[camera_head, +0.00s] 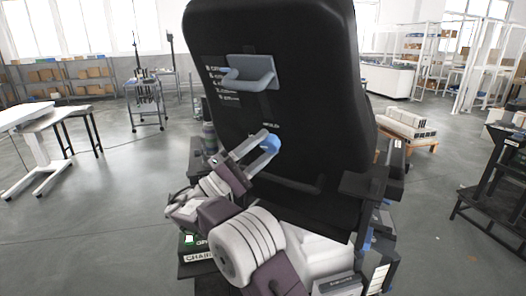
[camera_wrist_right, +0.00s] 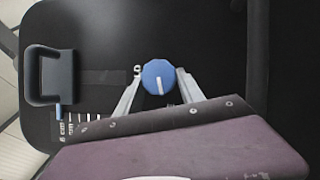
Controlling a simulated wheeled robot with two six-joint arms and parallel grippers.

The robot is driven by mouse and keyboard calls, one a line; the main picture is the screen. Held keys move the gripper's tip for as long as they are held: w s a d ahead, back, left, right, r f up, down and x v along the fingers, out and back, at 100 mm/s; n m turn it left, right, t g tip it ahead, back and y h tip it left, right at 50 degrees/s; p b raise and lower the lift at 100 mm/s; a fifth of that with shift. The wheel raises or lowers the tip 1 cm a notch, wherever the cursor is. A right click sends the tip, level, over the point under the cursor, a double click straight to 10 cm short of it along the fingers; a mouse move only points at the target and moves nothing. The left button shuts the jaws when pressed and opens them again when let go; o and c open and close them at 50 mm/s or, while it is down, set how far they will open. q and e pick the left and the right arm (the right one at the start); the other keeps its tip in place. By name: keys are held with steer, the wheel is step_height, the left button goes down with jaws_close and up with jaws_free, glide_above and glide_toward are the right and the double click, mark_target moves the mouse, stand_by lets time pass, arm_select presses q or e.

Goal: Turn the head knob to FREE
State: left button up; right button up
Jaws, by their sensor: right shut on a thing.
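The blue round head knob (camera_head: 270,143) sits on the front of a tall black panel (camera_head: 300,60). My right gripper (camera_head: 262,146) reaches up to it from the lower left and is shut on it. In the right wrist view the knob (camera_wrist_right: 159,77) lies between the two grey fingers of the gripper (camera_wrist_right: 158,88), with a pale pointer line on its face. The label by the knob is partly hidden and too small to read. My left gripper is not in view.
A grey-blue handle (camera_head: 252,72) sticks out from the panel above the knob, with small white markings left of it; it also shows in the right wrist view (camera_wrist_right: 50,75). A white table (camera_head: 35,115) stands far left, and a dark rack (camera_head: 495,185) stands at right. Open floor lies around.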

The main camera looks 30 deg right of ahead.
steer(key=shift+f+n+h+b, duration=0.2)
steer(key=shift+n+h+b, duration=0.1)
steer(key=shift+n+b, duration=0.4)
steer(key=o, duration=1.4)
steer(key=shift+c, duration=0.2)
steer(key=b+v, duration=0.9)
steer(key=b, duration=0.2)
